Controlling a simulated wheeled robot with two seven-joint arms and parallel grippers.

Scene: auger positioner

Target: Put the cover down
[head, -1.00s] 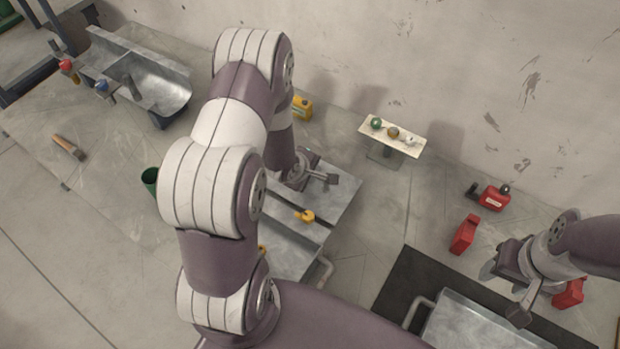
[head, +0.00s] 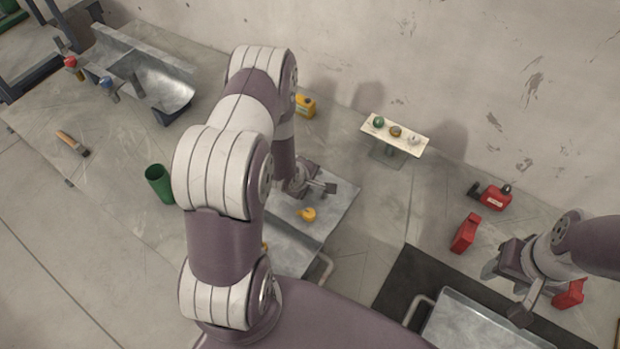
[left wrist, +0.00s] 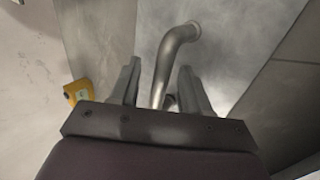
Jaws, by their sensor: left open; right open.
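The cover appears to be the flat grey metal plate (head: 340,205) at the middle of the head view, partly hidden behind my left arm. In the left wrist view a bent metal handle (left wrist: 172,62) stands on a grey metal surface. My left gripper (head: 318,187) is over the plate; in the left wrist view its open fingers (left wrist: 160,85) are either side of the handle. I cannot tell whether they touch it. My right gripper (head: 520,305) is open and empty at the lower right, above the edge of a metal tray-like piece (head: 470,325).
A yellow knob (head: 308,214) sits at the plate's near side. A black mat (head: 400,280) lies under the tray-like piece.

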